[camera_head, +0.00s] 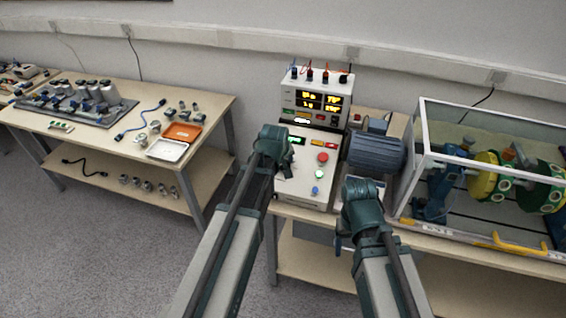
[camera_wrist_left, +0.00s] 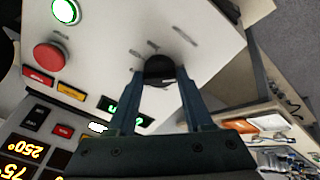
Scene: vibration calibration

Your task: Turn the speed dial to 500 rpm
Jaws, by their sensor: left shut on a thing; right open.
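The speed dial, a black round knob (camera_wrist_left: 158,66), sits on the sloped face of the white control box (camera_head: 300,188). My left gripper (camera_head: 284,168) is at the left part of this face, and in the head view it hides the knob. In the left wrist view the two fingers of the left gripper (camera_wrist_left: 162,78) are shut on the knob, one on each side. A small green-lit display (camera_wrist_left: 122,109) is near the fingers; its digits are not readable. My right gripper (camera_head: 341,238) is open and empty, low in front of the bench, apart from the box.
A meter with yellow digits (camera_head: 316,101) stands behind. A blue motor (camera_head: 375,153) and a clear enclosure (camera_head: 425,140) are at right. A side table (camera_head: 90,135) is at left.

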